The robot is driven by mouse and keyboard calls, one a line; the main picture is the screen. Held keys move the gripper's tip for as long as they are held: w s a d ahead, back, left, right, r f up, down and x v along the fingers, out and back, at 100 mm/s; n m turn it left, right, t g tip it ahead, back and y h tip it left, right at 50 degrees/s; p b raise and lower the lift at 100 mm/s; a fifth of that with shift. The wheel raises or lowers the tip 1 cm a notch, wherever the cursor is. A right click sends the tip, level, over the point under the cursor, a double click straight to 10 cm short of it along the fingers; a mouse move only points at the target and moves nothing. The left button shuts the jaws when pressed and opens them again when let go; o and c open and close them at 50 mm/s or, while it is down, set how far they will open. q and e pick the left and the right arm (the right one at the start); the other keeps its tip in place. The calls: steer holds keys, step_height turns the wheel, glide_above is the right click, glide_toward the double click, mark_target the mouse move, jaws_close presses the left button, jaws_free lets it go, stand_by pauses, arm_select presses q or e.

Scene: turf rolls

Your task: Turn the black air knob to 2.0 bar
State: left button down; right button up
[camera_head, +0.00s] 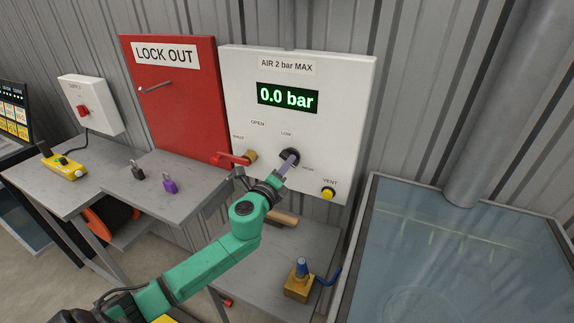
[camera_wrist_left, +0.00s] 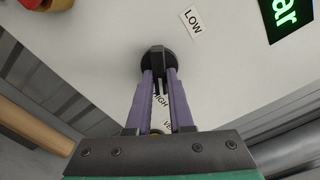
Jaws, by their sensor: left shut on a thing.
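The black air knob (camera_head: 289,155) sits on the white air panel (camera_head: 345,120), below the display (camera_head: 288,97), which reads 0.0 bar. My left gripper (camera_head: 287,163) reaches the knob from below, and its purple fingers are shut on it. In the left wrist view the knob (camera_wrist_left: 157,56) shows between the fingertips (camera_wrist_left: 159,75), near the LOW label (camera_wrist_left: 193,21); the HIGH label is partly hidden by the fingers. My right gripper is not in view.
A red-handled valve (camera_head: 232,159) is left of the knob and a yellow vent button (camera_head: 328,193) is lower right. A red LOCK OUT box (camera_head: 180,115) hangs to the left. Padlocks (camera_head: 169,186) lie on the grey bench. A brass fitting (camera_head: 299,283) stands below, beside a glass-topped tank (camera_head: 450,260).

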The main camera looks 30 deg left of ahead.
arm_select(q)
steer(key=c, duration=0.8)
jaws_free()
steer(key=shift+f, duration=0.15)
steer(key=shift+s, duration=0.1)
steer(key=s+b, duration=0.3)
steer(key=s, duration=1.1)
steer(key=shift+s+d+b, duration=0.2)
steer(key=shift+d+b, duration=0.2)
steer(key=shift+d, duration=0.05)
